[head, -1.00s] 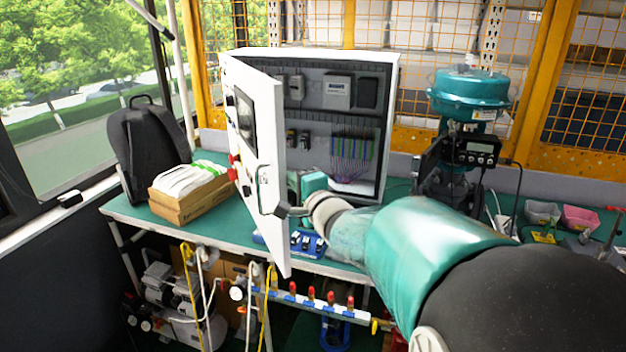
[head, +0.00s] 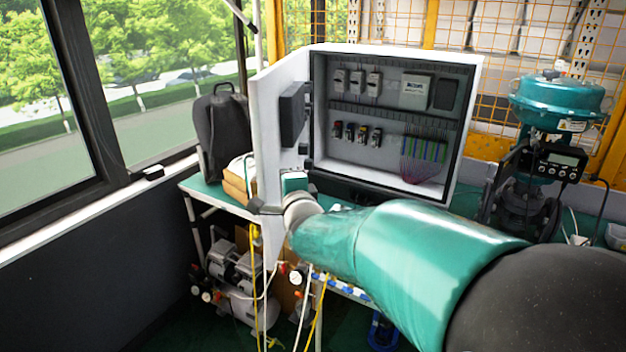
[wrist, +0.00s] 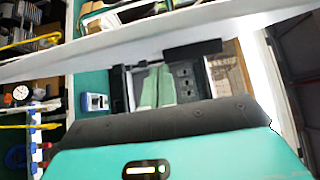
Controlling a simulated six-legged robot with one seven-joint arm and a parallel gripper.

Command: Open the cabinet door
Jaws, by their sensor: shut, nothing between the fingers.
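The white cabinet (head: 466,110) stands on the green bench with its interior in full view. Its door (head: 266,110) is hinged on the left and stands wide open, seen nearly edge-on from the inside. My gripper (head: 265,208) is shut and empty at the lower part of the door, on the inner side. Its dark tip overlaps the door in the head view, and I cannot tell whether it touches. In the wrist view the door (wrist: 130,57) crosses as a white band beyond my gripper's dark body. The door's outer face and handle are hidden.
A teal valve actuator (head: 556,100) stands right of the cabinet. A black backpack (head: 222,130) and a box (head: 236,182) sit behind the door at the left. Hoses and a compressor (head: 236,275) are below the bench. The window wall is at the left.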

